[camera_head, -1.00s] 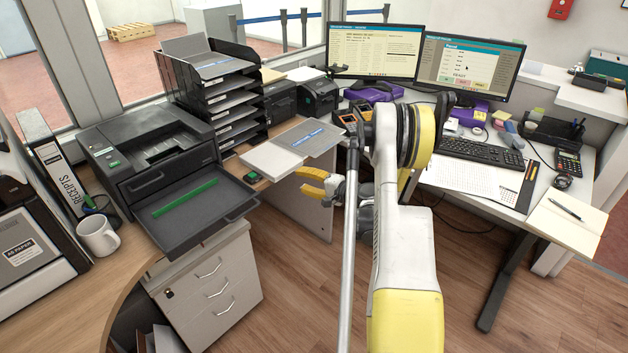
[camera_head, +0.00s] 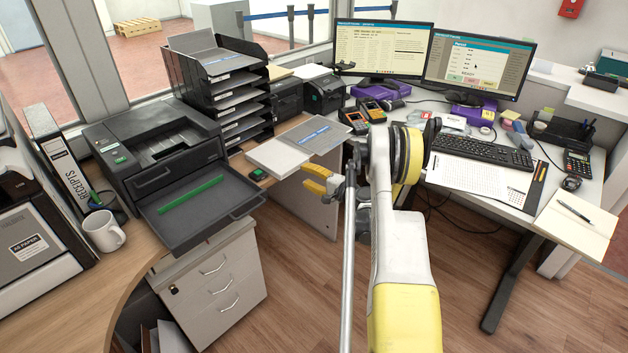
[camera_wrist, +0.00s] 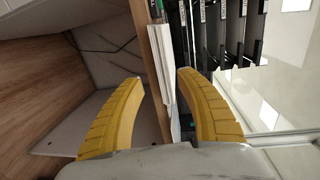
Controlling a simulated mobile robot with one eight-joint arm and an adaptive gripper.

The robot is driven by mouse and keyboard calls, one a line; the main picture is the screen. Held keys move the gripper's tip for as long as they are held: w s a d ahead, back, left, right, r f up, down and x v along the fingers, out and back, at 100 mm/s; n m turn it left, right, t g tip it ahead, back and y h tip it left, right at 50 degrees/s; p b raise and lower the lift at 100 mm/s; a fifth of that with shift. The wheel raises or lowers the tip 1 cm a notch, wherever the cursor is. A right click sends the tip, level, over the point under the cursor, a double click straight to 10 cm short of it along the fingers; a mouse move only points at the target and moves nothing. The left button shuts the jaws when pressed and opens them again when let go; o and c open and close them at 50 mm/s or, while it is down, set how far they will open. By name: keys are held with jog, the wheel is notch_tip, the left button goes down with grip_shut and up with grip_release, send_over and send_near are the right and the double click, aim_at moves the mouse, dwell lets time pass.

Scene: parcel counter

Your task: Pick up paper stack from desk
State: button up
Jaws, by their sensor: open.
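A white paper stack (camera_head: 277,158) lies flat at the edge of the wooden desk (camera_head: 290,129), right of the printer's open tray. My gripper (camera_head: 308,180) is just right of the stack, turned on its side with yellow fingers apart. In the wrist view, the stack's thin white edge (camera_wrist: 162,62) shows edge-on beyond the gap between my open fingers (camera_wrist: 160,83). Nothing is held. I cannot tell whether a finger touches the stack.
A grey folder (camera_head: 315,138) lies behind the stack. A black printer (camera_head: 150,150) with its tray out stands left. A black letter rack (camera_head: 215,80) stands behind. A computer desk (camera_head: 480,188) with keyboard and papers is at right.

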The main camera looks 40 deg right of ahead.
aim_at(296, 169)
jog(key=shift+w+a, duration=0.15)
jog(key=shift+w, duration=1.4)
jog(key=shift+w+a, duration=0.1)
jog(key=shift+w, duration=1.4)
grip_shut()
